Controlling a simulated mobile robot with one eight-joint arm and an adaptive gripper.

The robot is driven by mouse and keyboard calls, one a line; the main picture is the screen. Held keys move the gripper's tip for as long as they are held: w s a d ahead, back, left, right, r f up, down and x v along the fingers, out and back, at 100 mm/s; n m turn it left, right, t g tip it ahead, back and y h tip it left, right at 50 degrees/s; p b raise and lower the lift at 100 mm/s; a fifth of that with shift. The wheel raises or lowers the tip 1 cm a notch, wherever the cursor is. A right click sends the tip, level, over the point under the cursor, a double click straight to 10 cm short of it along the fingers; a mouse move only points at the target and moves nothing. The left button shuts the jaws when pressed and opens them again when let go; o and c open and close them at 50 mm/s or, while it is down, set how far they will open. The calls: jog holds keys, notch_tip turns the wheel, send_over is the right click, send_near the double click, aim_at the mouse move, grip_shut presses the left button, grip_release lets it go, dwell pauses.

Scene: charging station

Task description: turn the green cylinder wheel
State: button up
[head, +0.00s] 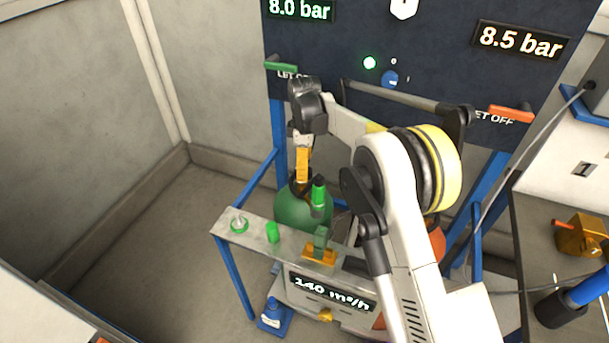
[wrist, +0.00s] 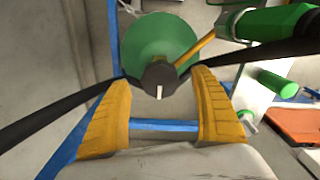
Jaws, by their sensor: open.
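The green cylinder (head: 292,212) stands behind the metal shelf in the head view, partly hidden by my gripper. In the wrist view the cylinder (wrist: 158,38) is at the top centre. Its dark round wheel (wrist: 158,74) with a pale mark sits in front of it. My gripper (head: 302,183) points down at the cylinder's top in the head view. In the wrist view my gripper (wrist: 160,80) is open, one yellow finger on each side of the wheel. Visible gaps separate the fingers and wheel; exact depth is unclear.
A metal shelf (head: 255,243) holds several green fittings close to the cylinder. A green-handled part (head: 318,195) stands just right of my gripper. Blue frame posts (head: 279,130) stand nearby. Floor at left is clear.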

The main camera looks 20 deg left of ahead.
jog(key=shift+f, duration=1.1)
jog(key=shift+c, duration=0.2)
jog(key=c, duration=1.2)
jog(key=shift+o, duration=0.2)
jog(key=shift+m, duration=0.3)
jog(key=m+p, duration=0.1)
jog(key=m, duration=0.2)
jog(key=shift+s+r, duration=0.1)
jog(key=m+p, duration=0.1)
jog(key=m, duration=0.4)
jog(key=shift+s+m, duration=0.1)
jog(key=shift+m, duration=0.3)
jog(key=m+p, duration=0.1)
jog(key=m, duration=0.3)
jog(key=shift+a, duration=0.1)
jog(key=shift+m, duration=2.2)
jog(key=shift+a, duration=0.1)
